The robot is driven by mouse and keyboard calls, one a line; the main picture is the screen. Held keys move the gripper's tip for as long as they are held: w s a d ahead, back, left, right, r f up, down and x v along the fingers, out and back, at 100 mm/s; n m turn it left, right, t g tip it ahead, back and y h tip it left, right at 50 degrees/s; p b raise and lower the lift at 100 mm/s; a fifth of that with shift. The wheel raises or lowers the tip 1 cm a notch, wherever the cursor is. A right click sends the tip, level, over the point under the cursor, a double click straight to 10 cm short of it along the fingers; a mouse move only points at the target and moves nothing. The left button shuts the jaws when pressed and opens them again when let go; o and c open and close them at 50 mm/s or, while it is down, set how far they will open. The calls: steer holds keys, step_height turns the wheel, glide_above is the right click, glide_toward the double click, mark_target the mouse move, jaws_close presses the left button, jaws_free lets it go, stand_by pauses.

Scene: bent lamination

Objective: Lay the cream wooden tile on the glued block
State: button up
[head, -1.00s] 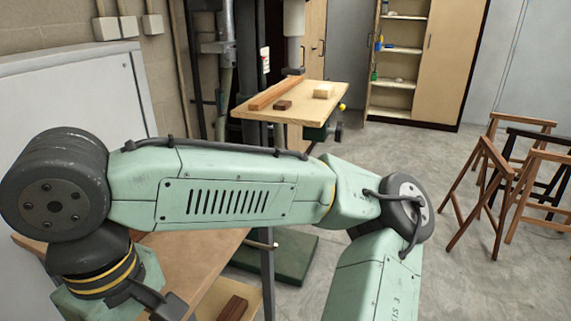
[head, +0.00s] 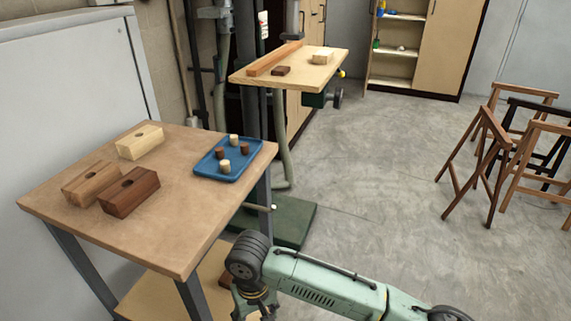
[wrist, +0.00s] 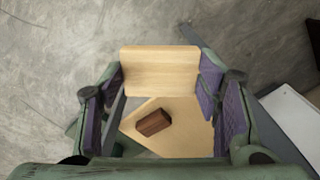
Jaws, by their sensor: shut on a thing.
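My gripper (wrist: 163,105) is shut on a cream wooden tile (wrist: 160,68), which spans the space between its fingers in the wrist view. Below the tile and apart from it, a dark brown block (wrist: 154,123) lies on a pale wooden lower shelf (wrist: 180,142). This may be the glued block, but I cannot make out glue on it. In the head view my gripper is mostly hidden at the bottom, low beside the shelf (head: 150,290). The tile does not show clearly there.
A drill press table (head: 310,76) stands behind. Wooden trestles (head: 480,160) stand at right; open floor lies between.

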steer(key=w+d+f+m, duration=0.2)
steer(key=w+d+f, duration=0.1)
steer(key=f, duration=0.7)
steer(key=w+d+f+m, duration=0.3)
steer(key=w+f, duration=0.3)
steer(key=f, duration=0.4)
steer(key=shift+w+d+f, duration=0.3)
steer(key=shift+s, duration=0.1)
